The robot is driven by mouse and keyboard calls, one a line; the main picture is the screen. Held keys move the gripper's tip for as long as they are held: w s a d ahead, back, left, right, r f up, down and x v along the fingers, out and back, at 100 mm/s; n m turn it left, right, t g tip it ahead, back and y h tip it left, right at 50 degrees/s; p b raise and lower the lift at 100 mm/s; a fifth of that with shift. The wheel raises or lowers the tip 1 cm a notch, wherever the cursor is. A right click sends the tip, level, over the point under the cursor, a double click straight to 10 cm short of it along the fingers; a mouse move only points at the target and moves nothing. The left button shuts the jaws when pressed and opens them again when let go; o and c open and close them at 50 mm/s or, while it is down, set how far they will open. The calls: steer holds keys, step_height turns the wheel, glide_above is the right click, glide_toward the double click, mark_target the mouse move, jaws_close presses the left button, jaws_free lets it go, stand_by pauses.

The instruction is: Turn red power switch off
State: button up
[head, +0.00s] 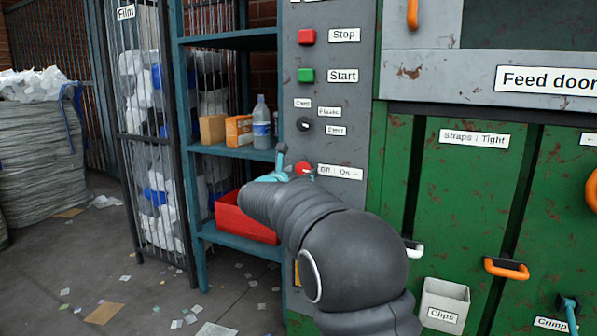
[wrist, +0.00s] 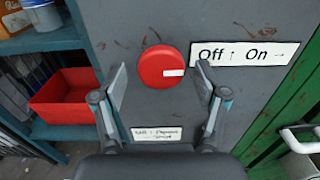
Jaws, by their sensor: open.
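The red power switch (wrist: 161,62) is a round red knob on the grey panel, in the upper middle of the wrist view. A short white mark on its face lies toward the right. The label beside it (wrist: 245,54) reads "Off ↑ On →". My gripper (wrist: 162,78) is open and empty, its two fingers on either side of the switch's lower part; contact cannot be told. In the head view my gripper (head: 297,162) is at the switch (head: 303,168), which it partly covers.
Above on the panel are a red Stop button (head: 307,37), a green Start button (head: 306,75) and a black selector (head: 304,125). A blue shelf (head: 238,150) with a red bin (head: 243,222) stands left. The green machine with a feed door (head: 497,77) is right.

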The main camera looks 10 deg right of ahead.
steer(key=shift+w+d, duration=0.3)
steer(key=shift+c, duration=0.2)
